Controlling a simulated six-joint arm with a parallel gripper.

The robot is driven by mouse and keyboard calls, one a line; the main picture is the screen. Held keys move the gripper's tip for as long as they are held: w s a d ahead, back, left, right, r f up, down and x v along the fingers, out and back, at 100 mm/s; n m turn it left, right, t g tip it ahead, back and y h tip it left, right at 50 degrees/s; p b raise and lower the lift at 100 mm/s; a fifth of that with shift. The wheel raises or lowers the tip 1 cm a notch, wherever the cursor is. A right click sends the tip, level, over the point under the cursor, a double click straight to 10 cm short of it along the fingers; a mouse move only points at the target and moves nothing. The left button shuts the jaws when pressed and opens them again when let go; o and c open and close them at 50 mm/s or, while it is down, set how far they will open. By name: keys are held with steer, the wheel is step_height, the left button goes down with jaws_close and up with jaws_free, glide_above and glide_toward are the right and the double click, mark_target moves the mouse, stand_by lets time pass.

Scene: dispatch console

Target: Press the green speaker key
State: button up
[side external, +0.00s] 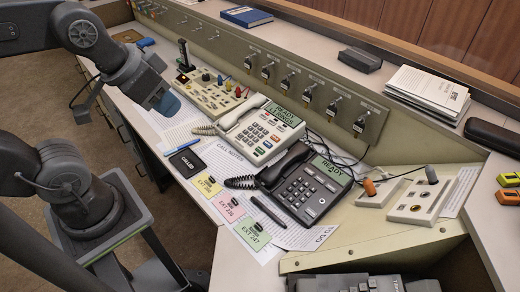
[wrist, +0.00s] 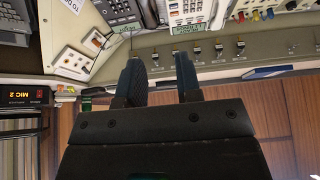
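A white desk phone (side external: 262,132) with a lit green display stands in the middle of the console, its handset on its left side. A black desk phone (side external: 312,188) with a green display reading READY stands in front of it to the right. Both are partly cut off at the top of the wrist view, the black phone (wrist: 122,12) left of the white phone (wrist: 190,12). The keys are too small for me to pick out a green speaker key surely. My gripper (side external: 167,102) is left of and above the phones, touching neither. In the wrist view its fingers (wrist: 161,75) stand apart, with nothing between them.
A sloped panel with a row of key switches (side external: 308,92) runs behind the phones. Coloured note cards (side external: 230,209) lie in front. A small panel of knobs (side external: 212,90) is near my gripper. Two joystick plates (side external: 418,204) are at the right.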

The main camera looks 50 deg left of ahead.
jaws_close()
stand_by(1.4)
